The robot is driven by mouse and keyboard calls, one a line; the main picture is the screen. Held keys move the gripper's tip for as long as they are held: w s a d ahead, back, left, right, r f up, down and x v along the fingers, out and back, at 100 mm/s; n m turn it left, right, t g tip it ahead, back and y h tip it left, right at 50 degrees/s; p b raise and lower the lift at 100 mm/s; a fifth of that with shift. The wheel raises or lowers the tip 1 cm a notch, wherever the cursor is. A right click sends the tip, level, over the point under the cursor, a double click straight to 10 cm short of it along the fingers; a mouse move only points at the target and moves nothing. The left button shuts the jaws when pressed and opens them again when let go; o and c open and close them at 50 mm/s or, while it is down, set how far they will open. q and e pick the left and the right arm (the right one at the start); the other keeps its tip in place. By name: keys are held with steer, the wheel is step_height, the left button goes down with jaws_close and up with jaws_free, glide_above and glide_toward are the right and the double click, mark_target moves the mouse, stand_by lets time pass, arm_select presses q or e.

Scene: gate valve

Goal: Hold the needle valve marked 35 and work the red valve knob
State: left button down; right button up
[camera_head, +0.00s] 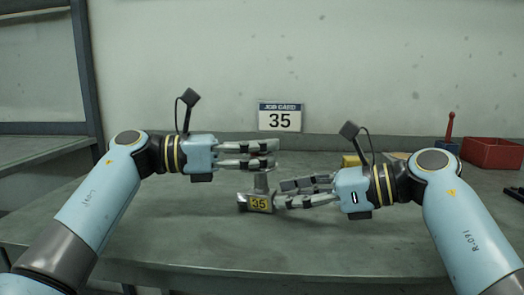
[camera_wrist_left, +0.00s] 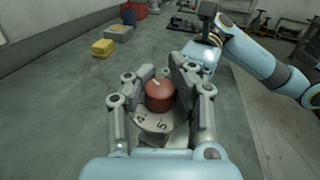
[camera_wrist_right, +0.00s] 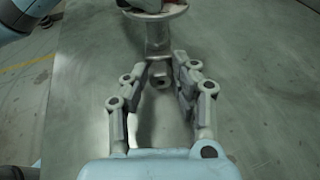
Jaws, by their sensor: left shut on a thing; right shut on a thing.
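The grey needle valve (camera_head: 262,184) bears a yellow tag (camera_head: 258,203) reading 35 and is upright over the table. My right gripper (camera_head: 283,193) is shut on its body, low on the right side; the right wrist view shows the grey body (camera_wrist_right: 158,38) at the fingertips. My left gripper (camera_head: 274,156) is shut on the red knob (camera_wrist_left: 160,95) at the top, with one finger on each side. The knob has a pale mark on top and sits over a dial (camera_wrist_left: 150,121) showing 4 and 5.
A job card (camera_head: 280,117) reading 35 is at the back wall. A yellow block (camera_head: 351,160) lies behind my right gripper. A red bin (camera_head: 492,153) and a red-handled tool (camera_head: 450,127) stand at the back right. The front of the table (camera_head: 200,235) is clear.

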arm_select(q)
steer(key=shift+f+t, duration=0.1)
steer(key=shift+t, duration=0.2)
steer(key=shift+n+t+y, duration=0.95)
steer(key=shift+n+t, duration=0.35)
steer(key=shift+t, duration=0.25)
steer(key=shift+n+t+y, duration=0.95)
steer(key=shift+n+t, duration=0.35)
steer(key=shift+t, duration=0.55)
steer(key=c, duration=1)
jaws_free()
steer(key=shift+a, duration=0.15)
steer(key=v, duration=1.2)
